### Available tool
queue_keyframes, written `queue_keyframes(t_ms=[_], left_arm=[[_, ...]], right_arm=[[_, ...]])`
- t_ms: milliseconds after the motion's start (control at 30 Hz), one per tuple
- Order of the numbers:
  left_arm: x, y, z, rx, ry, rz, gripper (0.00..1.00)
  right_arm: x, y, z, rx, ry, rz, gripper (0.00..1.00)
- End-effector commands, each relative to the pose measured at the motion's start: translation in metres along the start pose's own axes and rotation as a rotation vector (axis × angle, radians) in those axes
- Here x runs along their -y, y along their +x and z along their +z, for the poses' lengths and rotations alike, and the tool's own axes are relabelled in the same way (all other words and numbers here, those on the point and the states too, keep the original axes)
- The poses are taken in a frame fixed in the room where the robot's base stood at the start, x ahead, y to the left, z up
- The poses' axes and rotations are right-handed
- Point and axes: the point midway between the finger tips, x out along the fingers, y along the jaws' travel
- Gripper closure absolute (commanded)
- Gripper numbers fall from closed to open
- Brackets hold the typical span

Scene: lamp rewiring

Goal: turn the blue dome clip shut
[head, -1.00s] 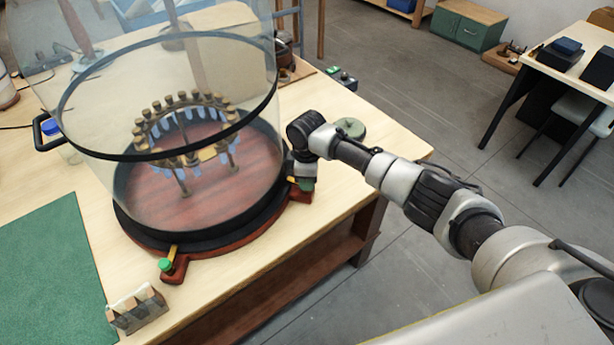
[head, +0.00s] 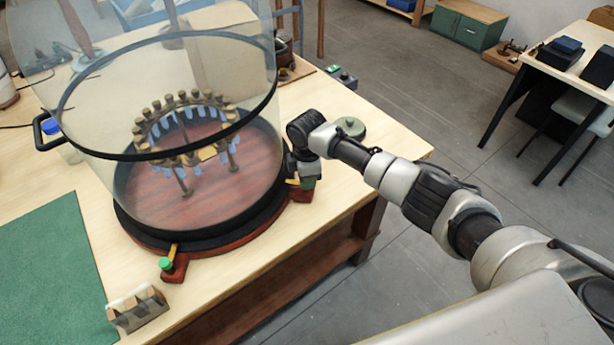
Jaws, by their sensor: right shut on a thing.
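A large glass dome (head: 190,95) with a black band stands on a round red-brown base with a black rim (head: 190,237). A dome clip with a green knob (head: 166,264) and a yellow lever sits on a bracket at the front of the base. A second dome clip (head: 307,184) sits on the right bracket; the part that shows looks dark green, and my gripper hides much of it. My right gripper (head: 303,172) is shut on this right-hand clip. I cannot make out a blue clip. My left gripper is not in view.
Inside the dome is a brass ring (head: 185,125) with several bluish pieces.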

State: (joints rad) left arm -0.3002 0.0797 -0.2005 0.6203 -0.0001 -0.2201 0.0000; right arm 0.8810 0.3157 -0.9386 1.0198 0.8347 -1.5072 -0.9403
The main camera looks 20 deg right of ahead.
Motion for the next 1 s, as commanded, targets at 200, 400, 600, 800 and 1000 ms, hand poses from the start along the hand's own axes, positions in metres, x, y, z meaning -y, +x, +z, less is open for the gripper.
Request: queue_keyframes(t_ms=[200,400,600,800,1000], left_arm=[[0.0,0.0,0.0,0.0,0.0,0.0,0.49],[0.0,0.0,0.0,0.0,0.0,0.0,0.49],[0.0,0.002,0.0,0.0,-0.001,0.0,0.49],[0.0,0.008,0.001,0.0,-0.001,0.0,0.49],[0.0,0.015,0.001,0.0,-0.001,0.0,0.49]], right_arm=[[-0.001,-0.002,0.0,-0.001,-0.001,0.004,0.49],[-0.001,-0.001,0.0,0.0,0.0,0.002,0.49],[-0.001,-0.011,0.0,-0.002,-0.001,0.004,0.49],[-0.002,-0.048,0.0,-0.002,-0.001,0.007,0.49],[-0.001,-0.086,0.0,-0.001,-0.001,0.006,0.49]])
